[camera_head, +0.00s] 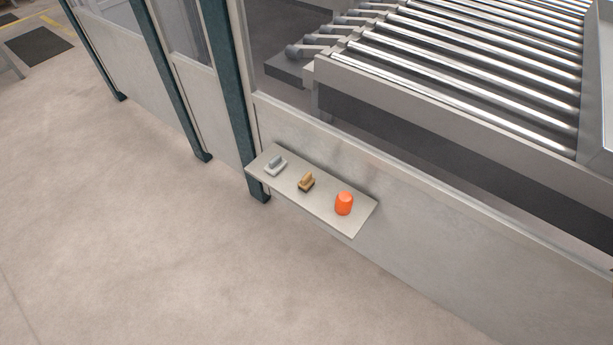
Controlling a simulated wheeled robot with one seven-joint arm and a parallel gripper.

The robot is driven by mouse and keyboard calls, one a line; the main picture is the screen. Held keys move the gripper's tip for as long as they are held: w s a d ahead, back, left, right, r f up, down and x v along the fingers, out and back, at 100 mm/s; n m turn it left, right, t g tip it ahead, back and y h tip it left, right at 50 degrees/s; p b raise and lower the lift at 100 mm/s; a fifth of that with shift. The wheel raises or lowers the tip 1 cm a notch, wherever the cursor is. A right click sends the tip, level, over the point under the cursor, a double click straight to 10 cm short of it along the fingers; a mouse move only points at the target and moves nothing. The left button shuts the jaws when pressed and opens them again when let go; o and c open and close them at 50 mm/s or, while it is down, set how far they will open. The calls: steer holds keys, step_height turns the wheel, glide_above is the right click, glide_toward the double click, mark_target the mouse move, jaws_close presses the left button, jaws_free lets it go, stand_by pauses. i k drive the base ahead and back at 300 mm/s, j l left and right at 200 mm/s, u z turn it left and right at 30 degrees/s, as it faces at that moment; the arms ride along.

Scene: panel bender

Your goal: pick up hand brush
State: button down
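A small tan object with a dark underside, which looks like the hand brush (306,181), sits in the middle of a narrow light shelf (330,217). The shelf is fixed to a low panel wall. A grey-white object with a raised grip (276,167) sits to its left, and an orange rounded cylinder (344,203) stands to its right. The three objects are apart from each other. My gripper is not in view.
A roller conveyor (470,70) lies behind the low wall (430,240). Dark green posts (230,90) stand left of and beside the shelf. The concrete floor (150,240) in front is clear. A dark mat (40,46) lies at the far left.

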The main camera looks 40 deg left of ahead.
mark_target(306, 182)
steer(key=i+j+u, duration=0.35)
steer(key=i+j, duration=0.15)
steer(key=j, duration=0.4)
steer(key=i+j+u, duration=0.4)
steer(key=i+j, duration=0.2)
steer(key=j, duration=0.2)
steer(key=i+j+u, duration=0.35)
steer(key=i+j, duration=0.3)
